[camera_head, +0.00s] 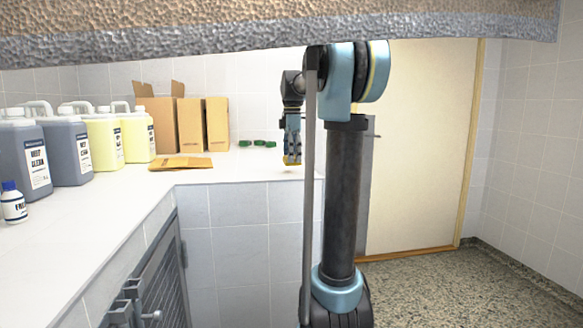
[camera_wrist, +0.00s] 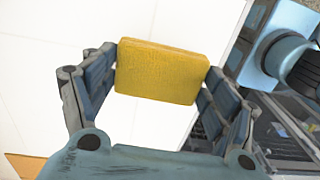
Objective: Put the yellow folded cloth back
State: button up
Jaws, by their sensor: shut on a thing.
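The yellow folded cloth (camera_wrist: 160,72) sits between the two fingers of my gripper (camera_wrist: 158,82) in the wrist view, gripped at its left and right sides. In the head view my gripper (camera_head: 292,150) hangs pointing down near the right end of the white counter, and a small bit of the yellow cloth (camera_head: 292,160) shows at its fingertips. The cloth appears to be held a little above the counter top; the exact gap is hard to tell.
The white counter (camera_head: 150,182) carries grey and yellow jugs (camera_head: 104,140) at left, cardboard boxes (camera_head: 190,124) at the back, a flat orange-brown piece (camera_head: 181,163) and small green items (camera_head: 257,143). A barred kennel door (camera_head: 160,285) is below. A speckled towel-like edge (camera_head: 280,30) crosses the top.

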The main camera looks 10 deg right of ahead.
aim_at(292, 164)
jog(key=shift+f, duration=1.85)
jog(key=o, duration=1)
jog(key=shift+o, duration=0.2)
notch_tip(292, 164, up, 12)
jog(key=shift+r, duration=0.1)
jog(key=shift+s, duration=0.1)
jog(key=s+f+m+t, duration=0.1)
jog(key=s+f+m, duration=0.8)
jog(key=s+f, duration=0.8)
jog(key=s+f+m+t, duration=0.1)
jog(key=s+f+m, duration=0.7)
jog(key=s+f, duration=0.9)
notch_tip(292, 164, down, 6)
jog(key=shift+s+r+m, duration=0.2)
jog(key=shift+s+m, duration=0.15)
jog(key=shift+m, duration=0.05)
